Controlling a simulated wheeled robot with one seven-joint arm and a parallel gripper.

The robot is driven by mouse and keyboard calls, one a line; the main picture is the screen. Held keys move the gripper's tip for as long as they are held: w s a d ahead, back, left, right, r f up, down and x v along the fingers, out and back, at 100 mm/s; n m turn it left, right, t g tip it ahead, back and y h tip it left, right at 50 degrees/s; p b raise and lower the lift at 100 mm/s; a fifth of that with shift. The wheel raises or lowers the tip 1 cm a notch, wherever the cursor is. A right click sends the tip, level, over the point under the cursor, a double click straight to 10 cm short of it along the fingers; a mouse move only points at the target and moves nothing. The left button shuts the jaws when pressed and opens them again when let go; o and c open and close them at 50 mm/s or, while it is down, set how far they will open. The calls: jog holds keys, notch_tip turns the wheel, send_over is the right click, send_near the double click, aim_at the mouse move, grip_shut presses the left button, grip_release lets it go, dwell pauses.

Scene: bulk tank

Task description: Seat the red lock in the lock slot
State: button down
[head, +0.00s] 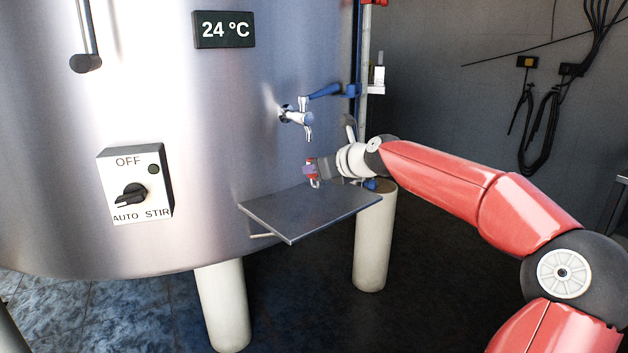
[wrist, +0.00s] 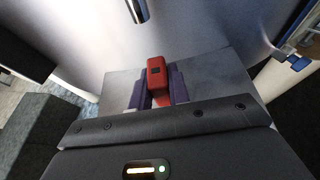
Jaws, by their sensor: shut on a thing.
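The red lock (wrist: 156,70) is gripped between the two dark purple finger pads of my gripper (wrist: 158,88), its small dark mark facing the wrist camera. In the head view my gripper (head: 312,169) holds the lock above the grey metal shelf on the tank, below and slightly right of the tap. A bit of the lock's red body and a silvery shackle hanging below it show there; the fingers hide the rest. I cannot make out the lock slot for certain in either view.
The chrome tap (head: 296,117) with its blue lever (head: 324,91) sticks out just above my gripper. The grey shelf (head: 300,218) lies below. The switch box (head: 134,184), pointer towards AUTO STIR, is on the tank to the left. Pipes stand just behind the tap.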

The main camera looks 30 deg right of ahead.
notch_tip(320, 180, down, 3)
jog(key=shift+r, duration=0.1)
jog(key=shift+w+a+f, duration=0.1)
jog(key=shift+w+f, duration=0.1)
jog(key=shift+w, duration=0.15)
jog(key=shift+f, duration=0.1)
jog(key=c, duration=1.3)
grip_release()
